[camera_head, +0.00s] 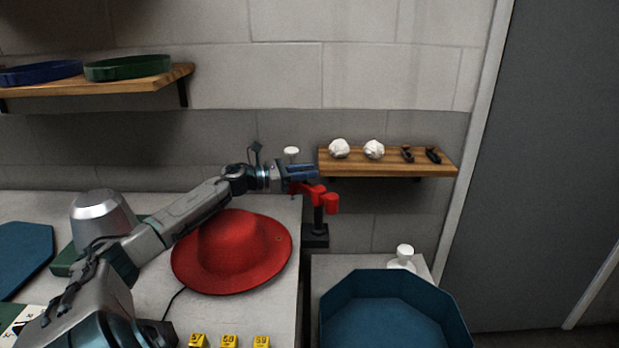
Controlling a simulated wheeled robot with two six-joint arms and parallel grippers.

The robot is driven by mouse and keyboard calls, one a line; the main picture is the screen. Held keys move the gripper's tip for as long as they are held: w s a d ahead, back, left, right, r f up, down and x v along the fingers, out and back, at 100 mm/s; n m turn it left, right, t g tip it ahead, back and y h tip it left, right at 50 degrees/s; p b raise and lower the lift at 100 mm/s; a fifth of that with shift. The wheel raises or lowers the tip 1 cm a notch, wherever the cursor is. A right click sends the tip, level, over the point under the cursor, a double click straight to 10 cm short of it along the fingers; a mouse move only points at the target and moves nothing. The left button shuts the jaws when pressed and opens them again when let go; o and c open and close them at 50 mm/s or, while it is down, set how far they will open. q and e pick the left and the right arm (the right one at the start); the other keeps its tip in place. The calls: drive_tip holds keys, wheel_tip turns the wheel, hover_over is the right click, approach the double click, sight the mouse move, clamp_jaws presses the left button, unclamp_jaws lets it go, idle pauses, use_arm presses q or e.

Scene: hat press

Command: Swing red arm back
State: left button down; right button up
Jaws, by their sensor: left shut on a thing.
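The red arm (331,204) sits on a dark post with a dark base, at the right edge of the left table. My left gripper (308,175) reaches across from the left and is shut at the upper left part of the red arm. The gripper's fingers partly hide the red arm's near end. A red hat (231,252) lies brim down on the table, below and left of the gripper. My right gripper does not show.
A wooden shelf (388,171) with white crumpled balls and small dark items hangs just right of the gripper. A blue-teal bin (395,312) and a white knob-like object (403,256) stand lower right. Yellow number markers (229,341) line the front.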

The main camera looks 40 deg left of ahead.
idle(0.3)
use_arm(q)
drive_tip(key=c, duration=1.2)
unclamp_jaws()
drive_tip(key=shift+c, duration=0.2)
drive_tip(key=shift+s+a+f, duration=0.15)
drive_tip(key=shift+s+a, duration=0.15)
drive_tip(key=shift+s, duration=0.05)
drive_tip(key=p+v, duration=0.5)
drive_tip(key=v, duration=0.5)
drive_tip(key=shift+p, duration=0.3)
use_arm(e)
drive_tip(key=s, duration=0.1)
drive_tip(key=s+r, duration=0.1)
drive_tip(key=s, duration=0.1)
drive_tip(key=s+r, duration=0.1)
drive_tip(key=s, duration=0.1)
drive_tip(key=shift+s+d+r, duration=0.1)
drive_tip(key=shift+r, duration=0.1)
